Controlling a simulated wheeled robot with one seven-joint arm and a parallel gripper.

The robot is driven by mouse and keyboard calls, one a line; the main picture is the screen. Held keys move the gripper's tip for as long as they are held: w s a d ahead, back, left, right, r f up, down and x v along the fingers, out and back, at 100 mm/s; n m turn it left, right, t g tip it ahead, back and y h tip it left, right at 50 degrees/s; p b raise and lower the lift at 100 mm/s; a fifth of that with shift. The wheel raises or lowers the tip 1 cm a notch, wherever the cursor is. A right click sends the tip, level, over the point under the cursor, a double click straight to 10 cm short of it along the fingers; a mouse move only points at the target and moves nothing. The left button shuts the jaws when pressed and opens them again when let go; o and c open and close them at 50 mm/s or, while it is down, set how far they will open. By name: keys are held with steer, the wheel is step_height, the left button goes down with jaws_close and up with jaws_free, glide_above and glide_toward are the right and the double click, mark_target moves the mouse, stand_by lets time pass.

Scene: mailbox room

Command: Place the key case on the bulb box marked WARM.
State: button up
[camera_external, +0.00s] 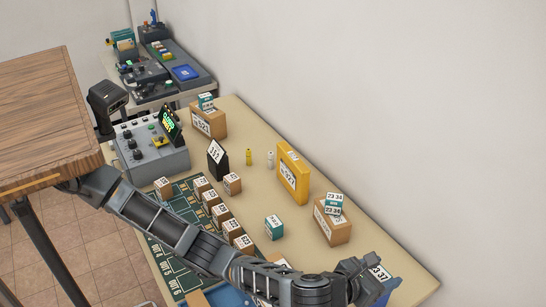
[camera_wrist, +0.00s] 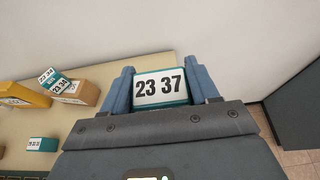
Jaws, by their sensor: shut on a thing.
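My gripper (camera_wrist: 162,88) is shut on a teal box with a white label reading 23 37 (camera_wrist: 160,89); one blue-grey finger stands on each side of it. In the external view my gripper (camera_external: 376,284) is over the near right end of the long table, and the held box's label (camera_external: 379,271) partly shows.
A lone teal box (camera_external: 274,227), an upright yellow case (camera_external: 293,172) and several small brown boxes (camera_external: 211,198) stand on the table (camera_external: 262,195). A black sign (camera_external: 217,158) and a grey control panel (camera_external: 150,158) are farther back. The wall runs along the right.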

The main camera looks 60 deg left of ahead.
steer(key=w+a+f, duration=0.1)
steer(key=w, duration=0.1)
steer(key=w+a+f, duration=0.1)
steer(key=w+f, duration=0.1)
steer(key=w+a+f, duration=0.1)
steer(key=w, duration=0.2)
steer(key=shift+a+f, duration=0.35)
steer(key=shift+f, duration=2.05)
steer(key=shift+f, duration=0.1)
steer(key=o, duration=1.1)
steer(key=shift+s+r+p, duration=0.45)
steer(key=shift+r+p, duration=0.1)
steer(key=shift+p, duration=0.1)
steer(key=p+v, duration=1)
steer(key=p, duration=0.1)
steer(key=shift+s, duration=0.4)
